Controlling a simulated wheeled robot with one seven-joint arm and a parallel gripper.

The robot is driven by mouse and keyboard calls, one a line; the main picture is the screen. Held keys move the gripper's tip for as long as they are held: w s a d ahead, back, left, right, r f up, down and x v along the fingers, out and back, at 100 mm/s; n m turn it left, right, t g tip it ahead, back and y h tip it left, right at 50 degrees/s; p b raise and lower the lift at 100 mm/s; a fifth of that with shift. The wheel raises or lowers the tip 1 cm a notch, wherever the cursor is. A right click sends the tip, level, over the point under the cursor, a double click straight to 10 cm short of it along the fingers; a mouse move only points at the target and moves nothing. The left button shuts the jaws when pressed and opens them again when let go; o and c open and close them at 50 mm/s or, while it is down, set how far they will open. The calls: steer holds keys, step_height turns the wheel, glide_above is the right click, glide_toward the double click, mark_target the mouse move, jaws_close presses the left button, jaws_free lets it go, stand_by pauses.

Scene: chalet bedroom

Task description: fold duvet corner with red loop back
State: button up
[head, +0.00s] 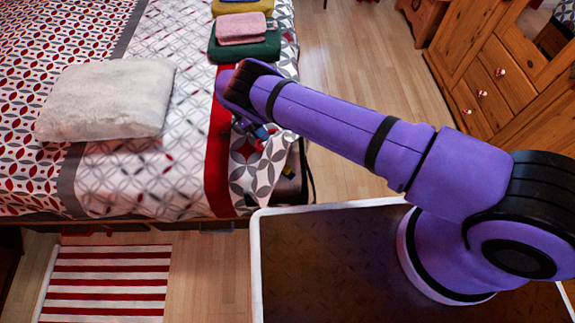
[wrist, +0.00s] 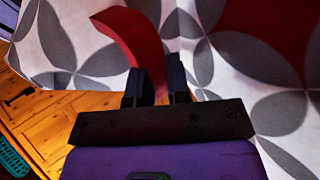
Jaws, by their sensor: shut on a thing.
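The duvet (head: 130,190) lies on the bed with a grey, white and red leaf pattern and a red band near its right edge. Its near right corner (head: 248,178) is bunched up below my gripper (head: 259,134). In the wrist view my gripper (wrist: 155,87) is shut on the red loop (wrist: 130,35), which stands up in a curve from between the dark fingers. White and grey duvet cloth (wrist: 245,75) spreads behind the loop.
A fluffy pale cushion (head: 105,100) lies on the duvet to the left. Folded towels, a pink one (head: 241,28) on a green one (head: 244,50), sit further back. A wooden cabinet (head: 500,75) stands right. A striped rug (head: 108,280) lies in front of the bed.

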steer(key=shift+s+f, duration=0.15)
steer(key=shift+a+f, duration=0.2)
steer(key=shift+f, duration=0.2)
steer(key=shift+w+a+f, duration=0.4)
steer(key=shift+w+f, duration=0.1)
steer(key=shift+f, duration=0.05)
steer(key=o, duration=1.1)
steer(key=shift+r, duration=0.1)
steer(key=shift+a, duration=0.1)
